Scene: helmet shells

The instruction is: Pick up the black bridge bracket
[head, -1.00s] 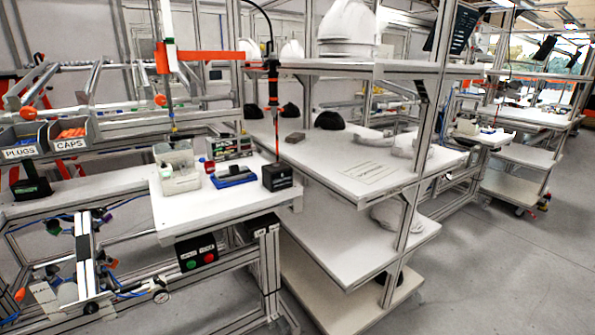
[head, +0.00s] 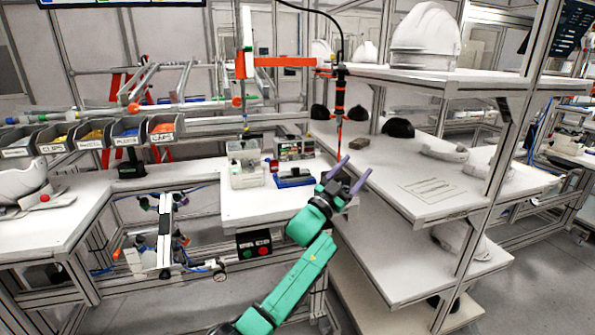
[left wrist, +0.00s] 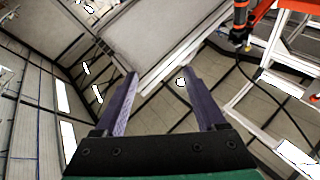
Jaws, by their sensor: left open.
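I cannot pick out the black bridge bracket for certain in these views. My left gripper (head: 357,165) is open and points up, above the right end of the small white worktable (head: 255,203). Its arm hides the part of that table where a black block stood in the earlier head view. In the left wrist view, the two purple fingers of the left gripper (left wrist: 159,72) stand apart with nothing between them. My right gripper is not in view.
A blue-and-black fixture (head: 294,181) and a clear bin (head: 245,172) stand on the worktable. A hanging orange-and-black tool (head: 339,100) is close behind the gripper. White shelves (head: 425,190) with black shells (head: 398,128) stand to the right. Part bins (head: 125,132) are at the left.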

